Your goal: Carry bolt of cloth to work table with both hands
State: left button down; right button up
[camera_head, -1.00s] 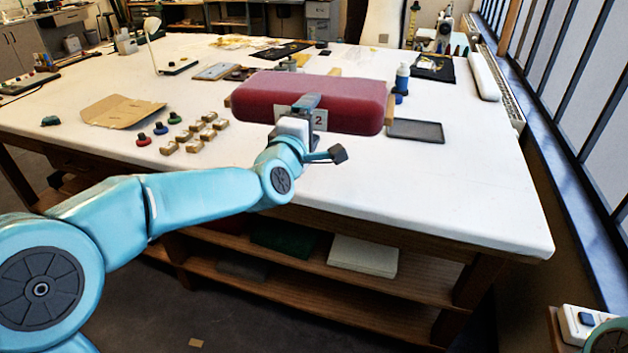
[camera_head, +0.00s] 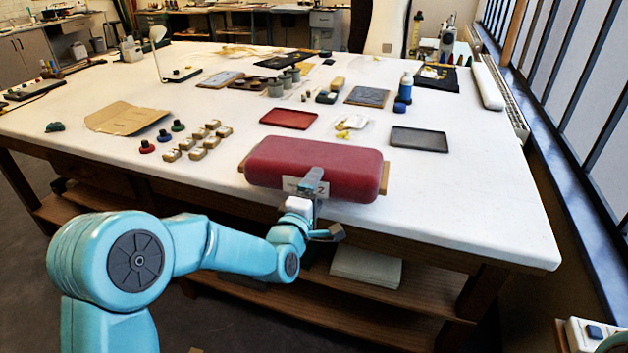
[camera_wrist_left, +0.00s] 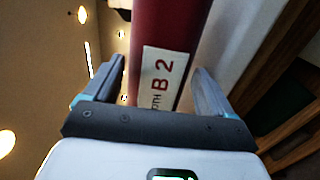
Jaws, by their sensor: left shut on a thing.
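The bolt of cloth (camera_head: 312,162) is a thick dark red roll with wooden ends showing, lying crosswise at the front edge of the white-topped work table (camera_head: 480,200). I cannot tell whether it touches the top. My left gripper (camera_head: 313,184) is shut on the bolt's near side, at its white label. In the left wrist view the bolt (camera_wrist_left: 168,25) runs between the two fingers of the left gripper (camera_wrist_left: 160,72), and its label (camera_wrist_left: 160,77) reads "B 2". My right gripper is not in view.
Behind the bolt lie a red tray (camera_head: 289,118) and a dark grey tray (camera_head: 419,139). Several small blocks (camera_head: 198,140) and a brown sheet (camera_head: 125,118) are to the left. The table's front right is clear. A windowed wall (camera_head: 560,110) runs along the right.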

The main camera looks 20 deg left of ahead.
pick_arm(q)
notch_tip(320, 180, down, 4)
jog(key=shift+r, duration=0.25)
jog(key=shift+s, duration=0.1)
jog(key=shift+c, duration=0.2)
grip_release()
jog(key=shift+f, duration=0.35)
jog(key=shift+o, duration=0.2)
jog(key=shift+s+r, duration=0.1)
jog(key=shift+s, duration=0.1)
